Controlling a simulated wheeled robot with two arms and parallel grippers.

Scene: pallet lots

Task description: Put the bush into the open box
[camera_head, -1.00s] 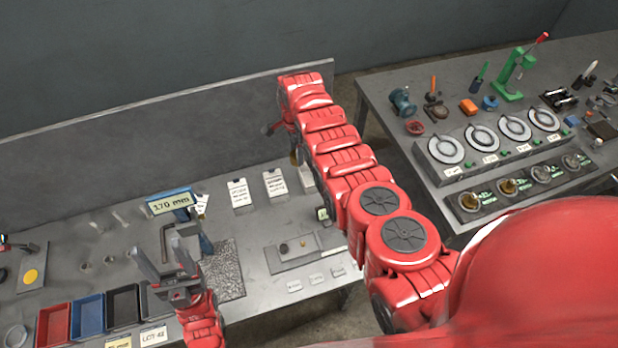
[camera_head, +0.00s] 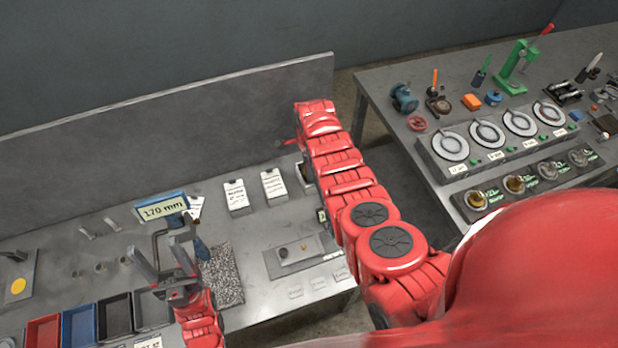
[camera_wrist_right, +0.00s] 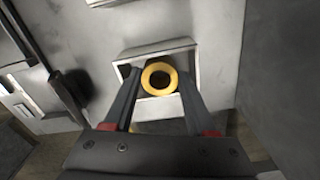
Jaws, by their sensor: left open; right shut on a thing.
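The bush, a yellow ring with a dark bore (camera_wrist_right: 159,91), is between the fingers of my right gripper (camera_wrist_right: 159,77) in the right wrist view. The gripper is shut on it. Behind it is the open box (camera_wrist_right: 158,107), pale and small; the bush appears over its opening, but I cannot tell how high. In the head view my right arm hides the right gripper and bush, and only a bit of the box (camera_head: 304,178) shows. My left gripper (camera_head: 160,258) is open and empty over the bench's left part.
Two white tag cards (camera_head: 236,196) lie left of the box. A 170 mm sign (camera_head: 162,208) stands behind my left gripper, with a speckled mat (camera_head: 224,275) beside it. Coloured trays (camera_head: 80,325) line the front left. A back panel (camera_head: 170,140) rises behind the bench.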

